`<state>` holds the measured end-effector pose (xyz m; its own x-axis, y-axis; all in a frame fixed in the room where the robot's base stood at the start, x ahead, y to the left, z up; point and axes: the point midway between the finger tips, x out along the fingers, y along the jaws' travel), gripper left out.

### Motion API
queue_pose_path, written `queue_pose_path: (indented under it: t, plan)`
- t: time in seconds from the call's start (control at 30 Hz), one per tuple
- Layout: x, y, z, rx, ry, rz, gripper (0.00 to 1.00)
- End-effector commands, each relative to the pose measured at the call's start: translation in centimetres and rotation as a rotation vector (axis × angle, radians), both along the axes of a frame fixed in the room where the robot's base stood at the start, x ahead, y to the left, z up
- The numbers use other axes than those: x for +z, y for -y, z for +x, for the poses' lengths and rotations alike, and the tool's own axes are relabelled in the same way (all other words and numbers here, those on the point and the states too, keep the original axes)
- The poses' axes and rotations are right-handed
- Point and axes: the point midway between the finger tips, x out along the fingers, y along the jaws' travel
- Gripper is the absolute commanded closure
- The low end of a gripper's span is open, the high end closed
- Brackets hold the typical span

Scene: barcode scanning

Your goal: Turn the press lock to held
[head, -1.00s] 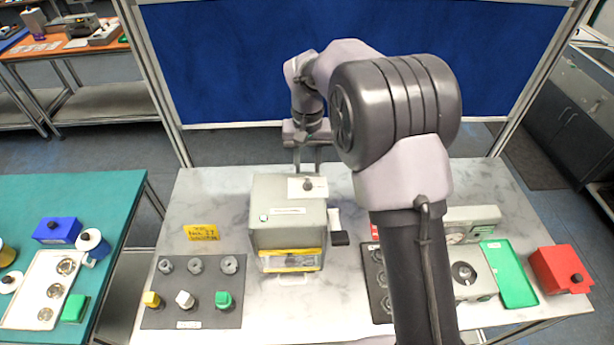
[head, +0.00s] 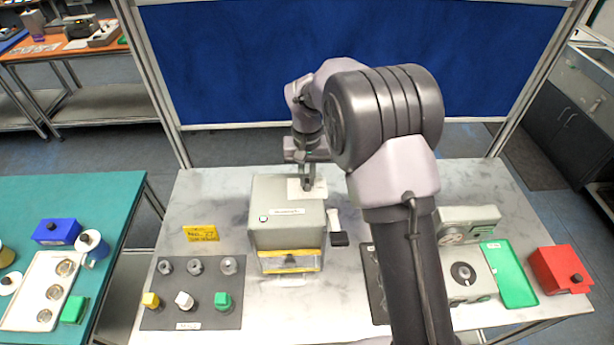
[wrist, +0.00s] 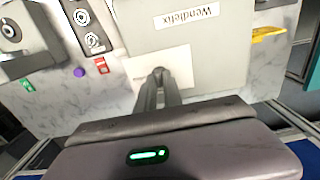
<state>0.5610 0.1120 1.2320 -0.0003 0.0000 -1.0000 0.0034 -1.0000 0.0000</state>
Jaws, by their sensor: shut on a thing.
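The press is a grey-green box (head: 270,195) in the middle of the marble table, with a yellow-edged front window. A white plate (head: 294,190) lies at the back right of its top and bears the small dark lock knob. My gripper (head: 308,187) points down at this plate and is shut on the knob, which its fingers almost wholly hide. In the wrist view the fingertips (wrist: 159,73) meet over the white plate (wrist: 181,66), beside the press top (wrist: 205,45) with its printed label. The knob's setting cannot be read.
A dark handle (head: 340,239) sticks out at the press's right side. A grey board (head: 190,318) with coloured knobs lies front left, near a yellow sign (head: 201,233). A green tray (head: 510,275) and a red box (head: 560,270) stand at the right.

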Motion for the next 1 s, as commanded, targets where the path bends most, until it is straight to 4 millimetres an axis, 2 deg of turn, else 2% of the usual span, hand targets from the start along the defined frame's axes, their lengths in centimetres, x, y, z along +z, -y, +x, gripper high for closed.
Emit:
queue_pose_path:
  t: [0.37,1.0]
  plan:
    - [-0.12,0.00,0.06,-0.110,0.002,0.000,1.00]
    - [-0.16,-0.01,0.07,-0.694,0.002,0.001,1.00]
